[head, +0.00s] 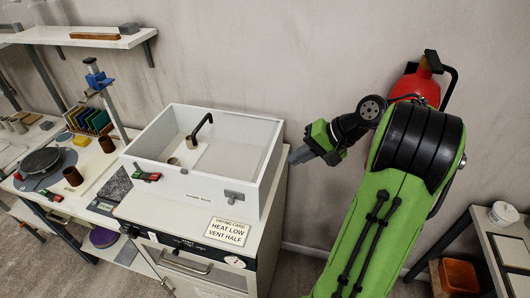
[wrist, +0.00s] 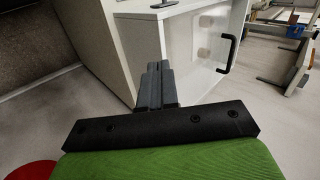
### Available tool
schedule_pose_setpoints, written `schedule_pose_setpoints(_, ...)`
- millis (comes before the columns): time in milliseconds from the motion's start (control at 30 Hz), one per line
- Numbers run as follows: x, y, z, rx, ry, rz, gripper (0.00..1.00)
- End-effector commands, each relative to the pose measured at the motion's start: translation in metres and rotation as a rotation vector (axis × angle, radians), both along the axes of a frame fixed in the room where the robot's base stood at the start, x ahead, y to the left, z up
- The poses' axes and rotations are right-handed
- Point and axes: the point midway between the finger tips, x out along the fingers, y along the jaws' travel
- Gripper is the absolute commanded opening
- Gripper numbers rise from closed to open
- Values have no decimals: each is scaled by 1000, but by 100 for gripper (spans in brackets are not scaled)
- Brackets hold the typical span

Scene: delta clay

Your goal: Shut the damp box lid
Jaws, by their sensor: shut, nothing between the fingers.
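The damp box (head: 203,194) is a white, rectangular box on top of a cabinet. Through its top I see its inner walls and a small brown pot (head: 173,161). A black bent handle (head: 201,131) shows over the box; a clear panel with a black handle (wrist: 230,54) shows in the wrist view. I take this for the lid, but its exact angle is hard to tell. My gripper (head: 299,155) is shut and empty, just right of the box and apart from it. Its closed fingers (wrist: 158,83) point toward a white wall edge in the wrist view.
A grey block (head: 233,196) sits on the box's front. A red extinguisher (head: 416,85) hangs behind my arm. A side table (head: 503,245) stands right.

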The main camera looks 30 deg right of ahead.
Motion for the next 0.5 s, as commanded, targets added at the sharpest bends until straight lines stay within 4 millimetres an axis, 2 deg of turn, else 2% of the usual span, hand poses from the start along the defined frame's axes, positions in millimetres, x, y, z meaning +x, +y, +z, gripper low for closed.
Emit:
schedule_pose_setpoints(33, -6, -16, 4, 39, -7, -29, 0)
schedule_pose_setpoints(167, -12, -27, 0, 85, -20, -51, 0)
schedule_pose_setpoints(267, -7, -22, -9, 86, -21, -47, 0)
schedule_pose_setpoints(500, 21, 4, -45, 86, -20, -44, 0)
